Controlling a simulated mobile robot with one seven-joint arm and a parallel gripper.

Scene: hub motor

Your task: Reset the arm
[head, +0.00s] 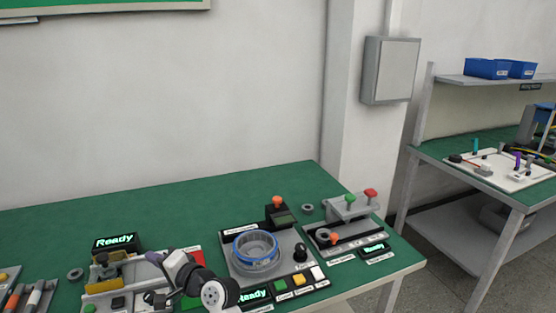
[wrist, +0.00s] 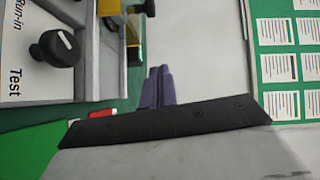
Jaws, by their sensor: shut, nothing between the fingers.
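My arm reaches in low at the bottom middle of the head view, over the front of the green workbench (head: 290,178). My gripper (head: 152,257) points left there, close to the station with the left "Ready" display (head: 116,242). In the wrist view my gripper (wrist: 157,87) shows two purple fingers pressed together with nothing between them. The fingers look clear of the objects around them, though their exact height is hard to tell.
The wrist view shows a black knob (wrist: 56,47) on a panel marked "Run-in" and "Test", and a green board with paper sheets (wrist: 287,65) at right. A round clear-and-blue fixture (head: 255,250) stands right of my arm. The bench's back strip is clear.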

